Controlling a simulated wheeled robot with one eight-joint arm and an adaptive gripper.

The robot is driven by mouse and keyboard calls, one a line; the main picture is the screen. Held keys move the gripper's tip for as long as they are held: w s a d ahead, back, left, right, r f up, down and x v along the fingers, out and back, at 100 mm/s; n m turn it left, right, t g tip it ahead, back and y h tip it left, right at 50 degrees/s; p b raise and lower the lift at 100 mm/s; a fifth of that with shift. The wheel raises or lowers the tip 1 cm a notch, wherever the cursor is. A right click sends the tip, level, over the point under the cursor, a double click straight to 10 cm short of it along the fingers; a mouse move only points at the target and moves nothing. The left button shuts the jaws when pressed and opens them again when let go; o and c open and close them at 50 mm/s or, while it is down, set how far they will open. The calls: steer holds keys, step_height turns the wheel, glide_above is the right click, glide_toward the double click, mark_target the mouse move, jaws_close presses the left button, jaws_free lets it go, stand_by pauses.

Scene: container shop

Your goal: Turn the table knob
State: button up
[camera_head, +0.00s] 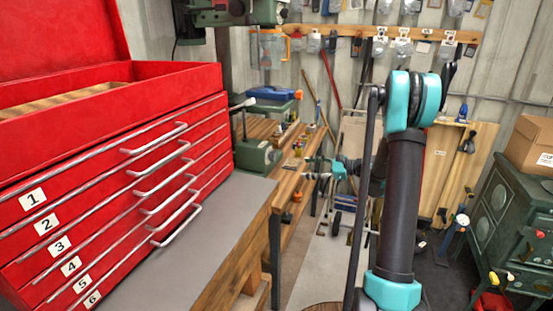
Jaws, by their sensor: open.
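A green machine (258,157) stands behind the end of the grey worktop, left of centre. A light lever-like handle (242,104) sticks out at its upper left. I cannot tell which part is the table knob, and no knob is clearly made out. My gripper (314,168) is small in the middle of the view, pointing left past the teal wrist. It is open, and I see nothing between its fingers. It is to the right of the green machine, apart from it in the picture, with the wooden bench behind it.
A red tool chest (120,190) with numbered drawers and protruding handles fills the left, on a grey worktop (215,225). A wooden bench (290,180) with small items runs behind. A dark green stove-like cabinet (510,225) bearing a cardboard box (530,143) stands right. Bare floor shows in the middle.

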mark_target(275, 157)
steer(key=w+d+m+y, duration=0.2)
steer(key=w+d, duration=0.1)
steer(key=w, duration=0.1)
steer(key=shift+t, duration=0.4)
steer(key=x, duration=1.7)
steer(key=shift+s+a, duration=0.25)
steer(key=shift+a, duration=0.1)
steer(key=shift+c, duration=0.2)
steer(key=c, duration=1.1)
